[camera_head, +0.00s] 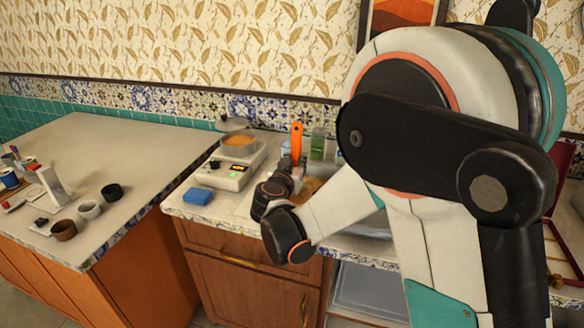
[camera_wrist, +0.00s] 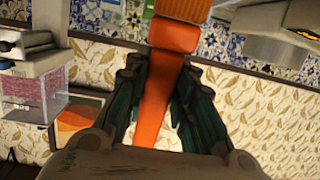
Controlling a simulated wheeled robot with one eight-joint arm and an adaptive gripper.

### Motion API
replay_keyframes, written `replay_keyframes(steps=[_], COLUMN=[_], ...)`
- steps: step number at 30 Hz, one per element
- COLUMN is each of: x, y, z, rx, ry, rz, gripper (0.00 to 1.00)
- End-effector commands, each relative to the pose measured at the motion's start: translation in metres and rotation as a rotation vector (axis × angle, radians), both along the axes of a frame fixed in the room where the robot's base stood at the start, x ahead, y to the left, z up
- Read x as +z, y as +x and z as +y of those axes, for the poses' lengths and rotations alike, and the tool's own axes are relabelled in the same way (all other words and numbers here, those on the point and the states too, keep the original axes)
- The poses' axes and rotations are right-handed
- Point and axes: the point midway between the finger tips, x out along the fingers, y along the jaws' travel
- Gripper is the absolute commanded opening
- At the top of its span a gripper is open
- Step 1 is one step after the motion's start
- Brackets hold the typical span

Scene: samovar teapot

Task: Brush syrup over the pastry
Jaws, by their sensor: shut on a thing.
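My gripper (camera_head: 291,168) is shut on an orange brush (camera_head: 296,141), which stands roughly upright above the counter. In the wrist view my gripper (camera_wrist: 160,88) has dark green fingers on both sides of the orange brush (camera_wrist: 166,75); its wider end runs out of the top of the picture. A golden-brown patch (camera_head: 312,186), perhaps the pastry, shows just right of my gripper, mostly hidden by my arm. A round pan (camera_head: 238,142) with orange contents, perhaps the syrup, sits on a white appliance. I cannot tell whether the brush touches anything.
The white appliance (camera_head: 226,172) has a lit green display. A blue sponge (camera_head: 197,196) lies on the counter's front left. A green box (camera_head: 318,145) stands behind my gripper. Several cups, including a brown one (camera_head: 64,230), stand on the left counter, whose middle is bare.

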Motion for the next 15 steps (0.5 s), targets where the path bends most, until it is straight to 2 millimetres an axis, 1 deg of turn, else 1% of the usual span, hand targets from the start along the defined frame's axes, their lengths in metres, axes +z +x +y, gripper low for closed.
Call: replay_keyframes(steps=[8, 15], x=[0.0, 0.0], y=[0.009, 0.028], z=[-0.005, -0.014], rx=[-0.001, -0.002], ry=[-0.001, 0.0], rz=[0.0, 0.0], gripper=[0.0, 0.0])
